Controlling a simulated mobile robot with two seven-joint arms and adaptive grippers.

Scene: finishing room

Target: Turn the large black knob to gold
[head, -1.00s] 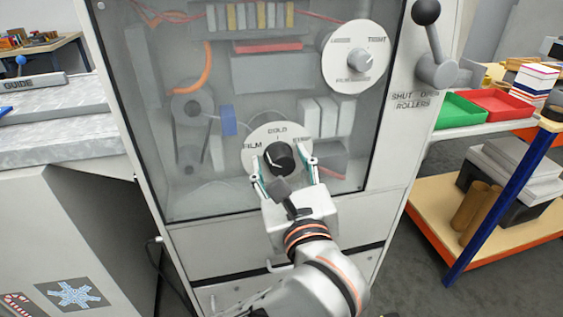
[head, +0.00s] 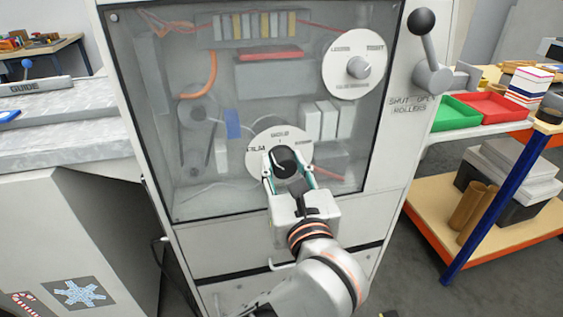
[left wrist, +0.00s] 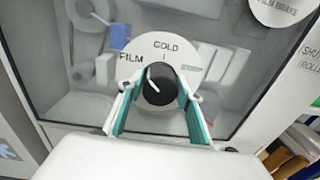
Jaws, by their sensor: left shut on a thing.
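The large black knob (head: 286,160) sits on a round white dial (head: 262,140) low on the machine's glazed front. It also shows in the left wrist view (left wrist: 159,86), with a white pointer line that slants up and left, left of the tick under GOLD. FILM is printed at the dial's left and GOLD at its top; the right label is not readable there. My left gripper (head: 288,166) is shut on the knob, with a finger on either side; its fingers (left wrist: 158,95) also show in the left wrist view. My right gripper is not in view.
A second white dial with a grey knob (head: 358,67) is at the panel's upper right. A black-balled lever (head: 425,40) marked for rollers stands beside it. A trolley (head: 462,215) with green and red trays is at right, and a grey bench (head: 60,130) at left.

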